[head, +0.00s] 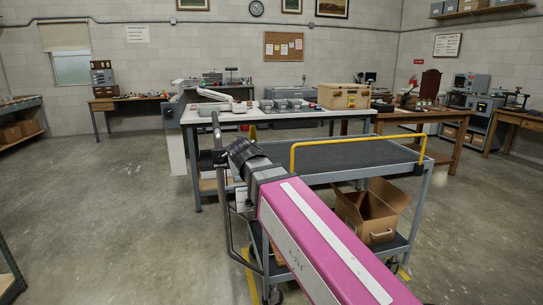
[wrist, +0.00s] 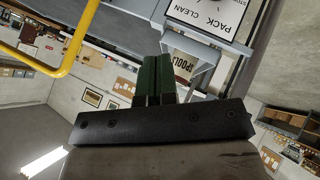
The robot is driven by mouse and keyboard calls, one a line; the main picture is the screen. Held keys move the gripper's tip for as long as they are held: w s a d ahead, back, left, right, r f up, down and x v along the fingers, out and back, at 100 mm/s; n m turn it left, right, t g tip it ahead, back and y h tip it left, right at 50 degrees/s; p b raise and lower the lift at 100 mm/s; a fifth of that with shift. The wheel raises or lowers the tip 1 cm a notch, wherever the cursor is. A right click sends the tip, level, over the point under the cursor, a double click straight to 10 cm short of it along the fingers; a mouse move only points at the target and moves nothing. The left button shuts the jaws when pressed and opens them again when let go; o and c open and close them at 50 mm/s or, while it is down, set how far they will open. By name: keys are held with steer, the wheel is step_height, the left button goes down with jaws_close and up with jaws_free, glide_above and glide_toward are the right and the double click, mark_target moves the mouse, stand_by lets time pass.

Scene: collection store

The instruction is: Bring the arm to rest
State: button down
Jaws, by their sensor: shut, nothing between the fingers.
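My pink arm reaches from the lower right of the head view to the cart, and its dark end (head: 247,160) is over the cart's left end, by the handle. In the wrist view my gripper (wrist: 154,62) shows as two dark green fingers on a black bar. The fingers are together and hold nothing. The head view does not show the fingers clearly. A white panel reading "PACK CLEAN" (wrist: 212,14) is beyond the fingertips in the wrist view.
The grey cart (head: 345,153) has a yellow rail (head: 290,158) and an open cardboard box (head: 372,213) on its lower shelf. Behind it a white table (head: 215,116) carries a wooden case (head: 343,96). Open floor (head: 90,215) lies to the left.

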steer(key=s+d+f+m+g, duration=0.1)
steer(key=d+f+g, duration=0.1)
steer(key=d+f, duration=0.65)
steer(key=s+d+f+m+g, duration=0.1)
steer(key=d+f+g, duration=0.3)
steer(key=f, duration=0.7)
steer(key=s+d+f+m+g+y, duration=0.1)
steer(key=s+d+f+m, duration=0.1)
steer(key=s+d+f, duration=0.2)
steer(key=s+d+f+m+g+y, duration=0.1)
steer(key=s+d+f, duration=0.3)
steer(key=d+f, duration=0.4)
step_height(320, 180, down, 4)
steer(key=shift+s+d+r+m+g+y, duration=0.2)
steer(key=shift+m+g+y, duration=0.1)
steer(key=shift+m, duration=0.1)
